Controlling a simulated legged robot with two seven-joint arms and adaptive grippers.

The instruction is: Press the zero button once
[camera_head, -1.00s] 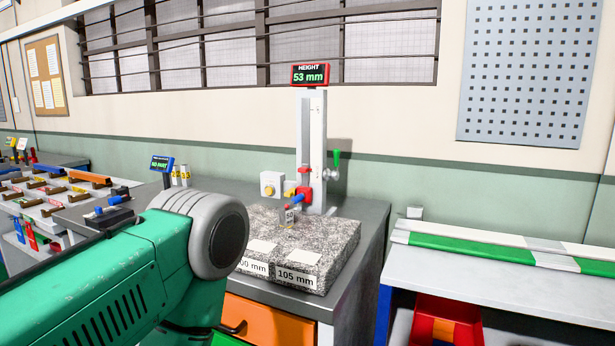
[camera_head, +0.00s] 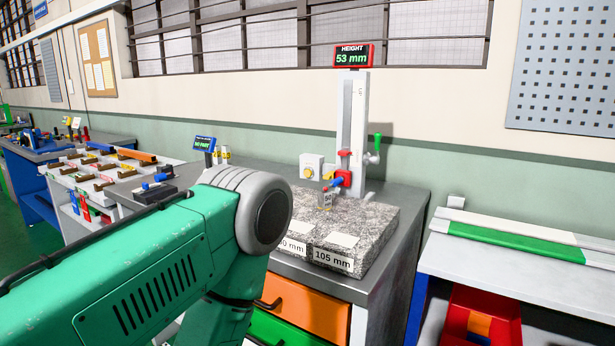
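A height gauge (camera_head: 359,115) with a white column stands on the bench. Its display (camera_head: 354,56) reads HEIGHT 53 mm. A small white box (camera_head: 314,160) with a round yellow button (camera_head: 308,173) is left of the column's foot; I cannot read any label on it. A red carriage (camera_head: 344,178) with a blue part sits low on the column, above a speckled granite block (camera_head: 372,222). My green arm with a grey joint crosses the lower left, in front of the bench. Neither of my grippers shows.
The granite block has labels, one reading 105 mm (camera_head: 333,260). A small blue display (camera_head: 204,143) stands left on the bench. Orange (camera_head: 302,303) and green drawers are below. A white-topped table (camera_head: 505,258) with long profiles and a red bin (camera_head: 480,310) is at right.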

